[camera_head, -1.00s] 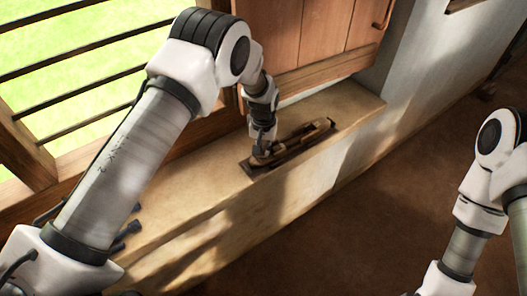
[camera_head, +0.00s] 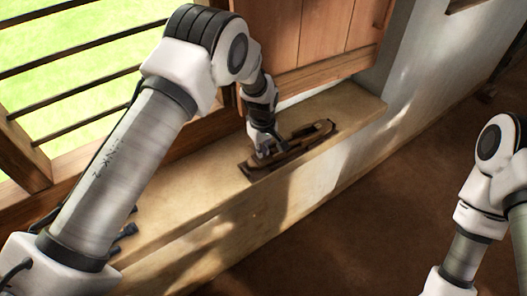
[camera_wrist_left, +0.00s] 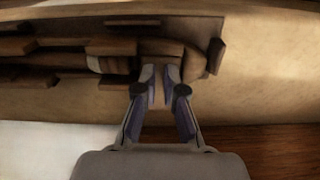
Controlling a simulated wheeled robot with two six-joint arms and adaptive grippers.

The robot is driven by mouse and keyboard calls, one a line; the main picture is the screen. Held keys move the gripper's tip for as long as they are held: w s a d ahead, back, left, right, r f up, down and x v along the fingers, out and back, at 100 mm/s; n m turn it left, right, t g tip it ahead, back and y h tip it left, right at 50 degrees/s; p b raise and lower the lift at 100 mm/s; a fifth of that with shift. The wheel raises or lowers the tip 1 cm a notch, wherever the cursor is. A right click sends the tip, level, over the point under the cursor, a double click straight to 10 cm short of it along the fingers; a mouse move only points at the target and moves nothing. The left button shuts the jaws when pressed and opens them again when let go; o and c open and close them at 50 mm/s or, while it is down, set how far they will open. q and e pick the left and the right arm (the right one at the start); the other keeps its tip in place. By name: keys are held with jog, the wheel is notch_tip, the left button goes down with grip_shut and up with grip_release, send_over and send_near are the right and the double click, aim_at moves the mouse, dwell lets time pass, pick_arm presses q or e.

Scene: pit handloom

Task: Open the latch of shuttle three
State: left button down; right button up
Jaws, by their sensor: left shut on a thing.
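A dark brown wooden shuttle (camera_head: 318,131) lies in a dark holder (camera_head: 249,170) on the stone ledge. It also shows across the top of the left wrist view (camera_wrist_left: 110,47), with a pale wound band (camera_wrist_left: 108,65) near its middle. My left gripper (camera_head: 262,153) points down at the shuttle's near-left end. In the left wrist view its fingertips (camera_wrist_left: 159,85) are close together on a small brown part at that end, which appears to be the latch; the fingers partly hide it. My right gripper is out of view; only my right arm shows at the right edge.
The ledge (camera_head: 205,185) runs along the wall under a barred window (camera_head: 70,70) and a wooden shutter (camera_head: 310,35). Dark prong-like items (camera_head: 124,232) lie at the ledge's left, partly behind my arm. The brown floor (camera_head: 330,230) looks clear.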

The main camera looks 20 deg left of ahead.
pick_arm(q)
jog(key=shift+s+a+f+n, duration=0.1)
jog(key=shift+a+n, duration=0.05)
jog(key=shift+n, duration=0.15)
jog(key=c, duration=1.4)
grip_release()
jog(key=shift+o, duration=0.7)
jog(key=shift+a, duration=0.15)
notch_tip(320, 180, up, 8)
